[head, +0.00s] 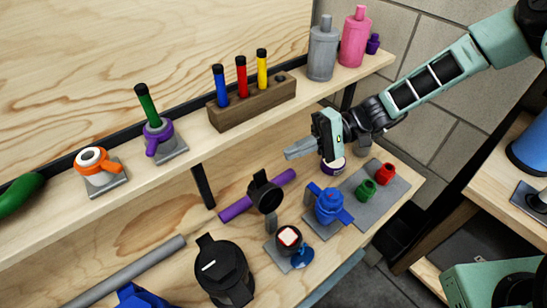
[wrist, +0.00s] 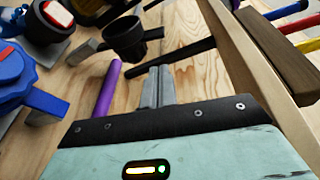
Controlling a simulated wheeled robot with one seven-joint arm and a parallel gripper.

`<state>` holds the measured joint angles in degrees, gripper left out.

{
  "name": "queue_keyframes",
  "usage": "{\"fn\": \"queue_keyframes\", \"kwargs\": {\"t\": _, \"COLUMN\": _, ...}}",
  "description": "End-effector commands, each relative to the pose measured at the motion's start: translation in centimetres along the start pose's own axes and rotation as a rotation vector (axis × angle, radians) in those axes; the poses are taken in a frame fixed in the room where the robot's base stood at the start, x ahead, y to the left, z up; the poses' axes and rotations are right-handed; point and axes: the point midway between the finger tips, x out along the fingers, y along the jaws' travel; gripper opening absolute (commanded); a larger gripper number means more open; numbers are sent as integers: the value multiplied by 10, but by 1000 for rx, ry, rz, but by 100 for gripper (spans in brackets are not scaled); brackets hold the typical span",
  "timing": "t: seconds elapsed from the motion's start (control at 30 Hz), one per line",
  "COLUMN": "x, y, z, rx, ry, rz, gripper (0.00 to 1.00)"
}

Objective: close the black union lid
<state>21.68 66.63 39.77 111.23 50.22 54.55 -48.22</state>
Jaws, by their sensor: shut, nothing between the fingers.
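The black union lid (head: 265,194) looks like a round cup on a short grey arm. It stands raised and open above the black union body (head: 284,249), whose pale and red inside faces up; the joint between them is not clear. In the wrist view the lid (wrist: 125,40) is at upper left, with the grey arm beside it, and part of the union body shows in the corner. My gripper (head: 290,154) is shut and empty, above and to the right of the lid in the head view. Its fingers (wrist: 158,88) are apart from the lid.
A purple rod (head: 236,208) lies behind the lid. A blue valve (head: 328,204) stands right of the union and a large black canister (head: 222,272) at lower left. The upper shelf (head: 205,145) with a wooden block (head: 252,103) of coloured tubes runs behind.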

Motion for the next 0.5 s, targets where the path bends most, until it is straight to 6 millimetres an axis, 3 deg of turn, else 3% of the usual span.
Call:
{"fn": "queue_keyframes", "kwargs": {"t": 0.1, "x": -8, "y": 4, "z": -12, "rx": 2, "ry": 41, "rz": -68, "gripper": 0}}
{"fn": "queue_keyframes", "kwargs": {"t": 0.27, "x": -7, "y": 3, "z": -17, "rx": -1, "ry": 57, "rz": -97, "gripper": 0}}
{"fn": "queue_keyframes", "kwargs": {"t": 0.5, "x": 28, "y": -3, "z": -17, "rx": 1, "ry": 51, "rz": -95, "gripper": 0}}
